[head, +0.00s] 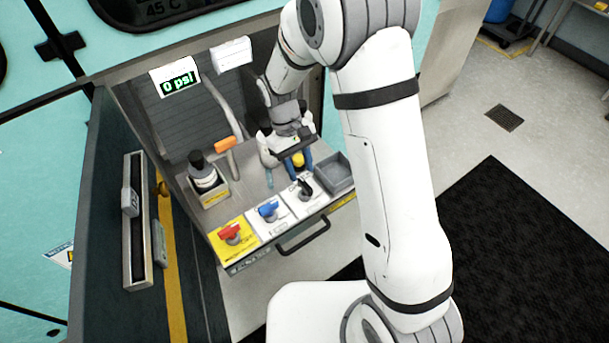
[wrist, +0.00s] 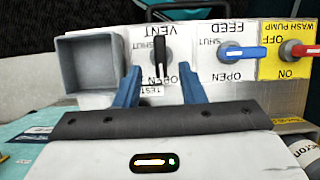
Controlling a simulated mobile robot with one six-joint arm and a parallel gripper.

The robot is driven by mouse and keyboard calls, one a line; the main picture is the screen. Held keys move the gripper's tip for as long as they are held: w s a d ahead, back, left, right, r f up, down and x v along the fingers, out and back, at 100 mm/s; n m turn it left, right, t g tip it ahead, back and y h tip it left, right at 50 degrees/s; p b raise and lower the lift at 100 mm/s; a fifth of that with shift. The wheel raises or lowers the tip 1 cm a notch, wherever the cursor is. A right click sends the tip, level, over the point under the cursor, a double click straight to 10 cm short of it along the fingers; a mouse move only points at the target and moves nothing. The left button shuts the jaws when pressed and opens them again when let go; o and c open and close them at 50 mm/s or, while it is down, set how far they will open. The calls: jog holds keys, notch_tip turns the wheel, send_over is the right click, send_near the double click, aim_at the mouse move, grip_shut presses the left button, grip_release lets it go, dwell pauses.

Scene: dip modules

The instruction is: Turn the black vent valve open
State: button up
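The black vent valve (head: 305,187) sits on a white panel at the right end of a row of three valves. In the wrist view its black handle (wrist: 160,57) stands upright in the picture, near SHUT and OPEN labels that appear upside down. My gripper (head: 299,172) is just behind it in the head view. In the wrist view the two blue fingers (wrist: 159,80) are spread apart, one on each side of the handle's line. No contact with the handle shows, and the exact gap in depth is unclear.
The blue feed valve (head: 268,209) and red wash pump valve (head: 230,232) stand beside it. A grey open bin (head: 335,172) is to the right. An orange-handled tool (head: 226,145) and a black-capped bottle (head: 202,171) stand behind. A display (head: 179,84) reads 0 psi.

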jog(key=shift+v, duration=1.8)
jog(key=s+d+r+m+t+y+p, duration=0.2)
jog(key=s+d+r+m+t, duration=0.4)
jog(key=s+d+r, duration=0.9)
notch_tip(320, 180, up, 3)
jog(key=shift+s+d+r+m+y+p, duration=0.15)
jog(key=shift+d+m+y+p, duration=0.2)
jog(key=shift+d+m, duration=0.2)
